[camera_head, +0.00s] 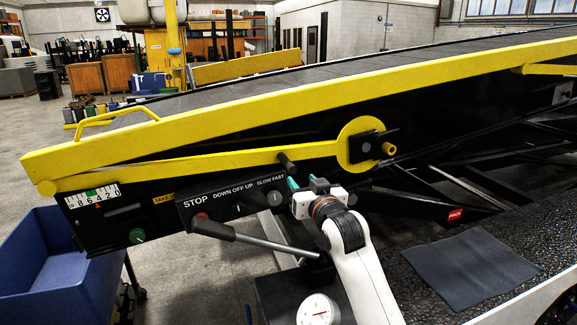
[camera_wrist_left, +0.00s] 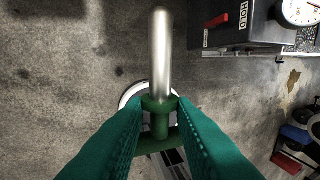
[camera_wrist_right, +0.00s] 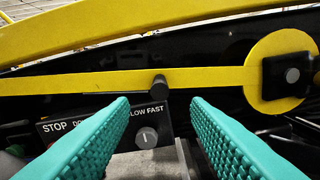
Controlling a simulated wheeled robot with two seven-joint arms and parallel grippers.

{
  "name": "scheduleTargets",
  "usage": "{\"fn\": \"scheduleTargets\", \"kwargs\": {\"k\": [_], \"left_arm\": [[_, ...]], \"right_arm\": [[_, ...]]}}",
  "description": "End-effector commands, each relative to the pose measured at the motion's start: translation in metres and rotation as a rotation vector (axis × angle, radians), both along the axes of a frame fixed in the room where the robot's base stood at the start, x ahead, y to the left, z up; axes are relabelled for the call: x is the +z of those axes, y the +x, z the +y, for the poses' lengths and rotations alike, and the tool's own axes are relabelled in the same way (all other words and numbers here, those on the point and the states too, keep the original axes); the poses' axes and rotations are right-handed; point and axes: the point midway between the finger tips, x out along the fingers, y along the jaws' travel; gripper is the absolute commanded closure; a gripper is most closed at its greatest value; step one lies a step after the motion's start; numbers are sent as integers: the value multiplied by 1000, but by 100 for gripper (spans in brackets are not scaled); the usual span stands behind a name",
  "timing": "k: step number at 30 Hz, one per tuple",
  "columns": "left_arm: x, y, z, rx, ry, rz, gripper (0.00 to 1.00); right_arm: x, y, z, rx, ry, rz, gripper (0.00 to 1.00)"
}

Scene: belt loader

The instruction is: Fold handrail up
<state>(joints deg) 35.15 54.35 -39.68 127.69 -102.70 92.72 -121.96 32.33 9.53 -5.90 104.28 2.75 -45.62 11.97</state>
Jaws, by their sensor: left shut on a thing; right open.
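The handrail (camera_head: 215,163) is a long yellow bar lying low along the loader's black side, ending in a round yellow disc (camera_head: 352,128) at its right. A short black peg (camera_head: 287,163) sticks out from the bar; it also shows in the right wrist view (camera_wrist_right: 160,84). My right gripper (camera_head: 305,186) is open and empty, just below and right of the peg. In the right wrist view the peg lies beyond the gap between the fingertips (camera_wrist_right: 160,100). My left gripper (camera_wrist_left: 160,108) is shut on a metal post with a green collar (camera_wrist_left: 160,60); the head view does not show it.
A control panel (camera_head: 240,195) with STOP, DOWN OFF UP and SLOW FAST knobs sits below the bar, close to my right gripper. A grey lever with a black grip (camera_head: 265,241) juts out beneath it. A blue bin (camera_head: 50,262) stands at the left.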

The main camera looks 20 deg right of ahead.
Motion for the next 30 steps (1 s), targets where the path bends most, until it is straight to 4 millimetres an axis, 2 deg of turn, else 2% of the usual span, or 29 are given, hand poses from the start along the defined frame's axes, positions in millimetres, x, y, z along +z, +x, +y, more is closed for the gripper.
{"fn": "scheduleTargets", "kwargs": {"k": [12,18,24,30], "left_arm": [[18,0,0,0,-1,0,100],[22,0,0,0,0,0,100],[24,0,0,0,0,0,100],[24,0,0,0,0,0,100]], "right_arm": [[2,71,3,0,0,4,57],[1,97,4,0,-1,3,57],[0,109,4,0,-1,4,57],[-1,111,5,1,-1,2,57]]}}
